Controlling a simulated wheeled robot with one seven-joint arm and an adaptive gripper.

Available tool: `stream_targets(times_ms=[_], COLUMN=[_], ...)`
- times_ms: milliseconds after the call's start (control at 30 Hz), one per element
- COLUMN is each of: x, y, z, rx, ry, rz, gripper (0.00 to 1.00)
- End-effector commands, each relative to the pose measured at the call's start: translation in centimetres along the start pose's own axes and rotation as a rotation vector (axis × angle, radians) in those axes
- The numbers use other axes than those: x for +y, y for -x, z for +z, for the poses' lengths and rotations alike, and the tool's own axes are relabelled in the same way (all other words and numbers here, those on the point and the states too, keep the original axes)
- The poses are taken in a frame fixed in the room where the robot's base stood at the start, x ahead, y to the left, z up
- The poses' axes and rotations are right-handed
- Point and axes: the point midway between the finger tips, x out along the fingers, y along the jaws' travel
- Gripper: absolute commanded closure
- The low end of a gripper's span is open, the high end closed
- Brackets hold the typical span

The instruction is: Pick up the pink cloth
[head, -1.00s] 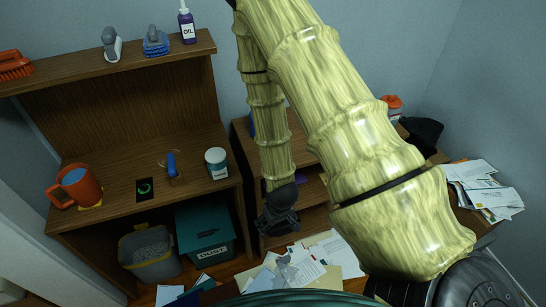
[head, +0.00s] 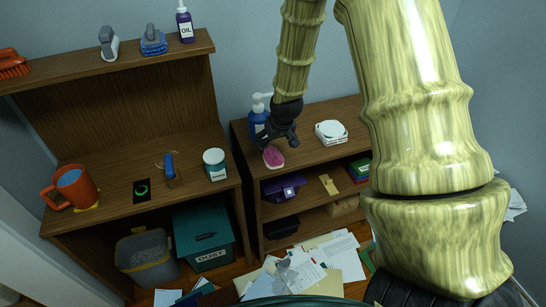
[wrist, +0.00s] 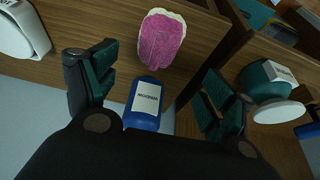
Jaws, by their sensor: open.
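The pink cloth (head: 273,157) is a small rounded pink piece with a pale edge. It lies on the top of the low wooden shelf (head: 310,156), near its left front corner. The wrist view shows the pink cloth (wrist: 162,40) ahead of and between the finger directions. My gripper (head: 284,139) is above the shelf top, close to the cloth. In the wrist view my gripper (wrist: 155,90) has its fingers spread wide with nothing held between them.
A blue pump bottle (head: 258,120) stands just behind the cloth; its label shows in the wrist view (wrist: 146,97), between the fingers. A white round device (head: 331,132) sits to the right. A white-lidded jar (head: 214,163) stands on the desk at left. Papers lie on the floor.

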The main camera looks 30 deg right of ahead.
Motion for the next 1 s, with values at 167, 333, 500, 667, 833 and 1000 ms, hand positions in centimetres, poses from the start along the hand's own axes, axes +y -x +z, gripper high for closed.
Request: stream_targets(times_ms=[167,333,500,667,833,1000], x=[0.0,0.0,0.0,0.2,0.5,0.5], y=[-2.0,-3.4,-3.9,-4.7,-6.3,-7.9], z=[0.1,0.1,0.1,0.0,0.1,0.1], rx=[-0.001,-0.001,0.000,0.000,-0.002,0.000], ry=[0.000,0.000,-0.001,-0.001,0.000,0.000], rz=[0.000,0.000,0.000,0.000,0.000,0.000], gripper=[0.17,0.17,0.17,0.17,0.17,0.17])
